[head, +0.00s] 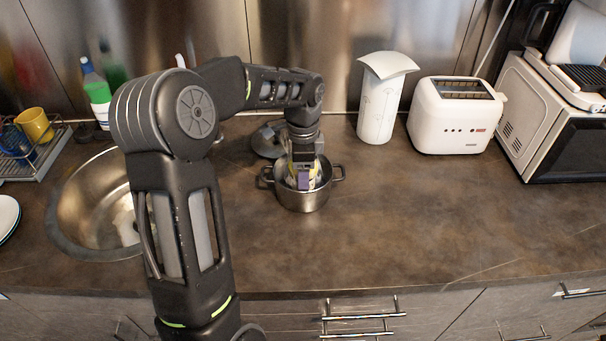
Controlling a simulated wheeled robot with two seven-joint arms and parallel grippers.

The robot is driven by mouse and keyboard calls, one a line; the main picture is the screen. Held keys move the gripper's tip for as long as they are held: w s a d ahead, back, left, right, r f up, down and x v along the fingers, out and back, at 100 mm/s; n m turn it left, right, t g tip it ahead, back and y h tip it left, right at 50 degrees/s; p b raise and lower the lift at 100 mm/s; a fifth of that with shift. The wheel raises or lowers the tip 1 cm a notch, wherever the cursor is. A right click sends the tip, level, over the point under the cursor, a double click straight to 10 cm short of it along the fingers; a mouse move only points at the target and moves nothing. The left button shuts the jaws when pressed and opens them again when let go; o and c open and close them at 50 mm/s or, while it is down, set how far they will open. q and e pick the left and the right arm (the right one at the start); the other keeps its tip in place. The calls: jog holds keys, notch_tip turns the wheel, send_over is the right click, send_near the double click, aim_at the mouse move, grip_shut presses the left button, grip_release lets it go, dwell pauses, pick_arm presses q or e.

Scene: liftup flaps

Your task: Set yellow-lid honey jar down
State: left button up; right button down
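My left arm reaches in over the counter, and my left gripper (303,164) points straight down into a steel pot (302,201) with two handles. Between and around the fingers, low in the pot's mouth, I see small yellow and whitish patches (319,174) and a purple patch. They may belong to the honey jar with the yellow lid, but the gripper and pot rim hide most of it. I cannot tell whether the fingers grip it or whether it touches the pot's bottom. My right gripper is not in view.
A pot lid (267,140) lies behind the pot. A white canister (378,105) and a white toaster (455,116) stand to the right, with a microwave (556,120) beyond. The sink (78,219) is at left. The counter (430,220) right of the pot is clear.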

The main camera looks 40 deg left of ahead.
pick_arm(q)
jog(key=shift+r, duration=0.15)
notch_tip(320, 180, up, 12)
jog(key=shift+r, duration=0.1)
dwell(0.6)
dwell(0.8)
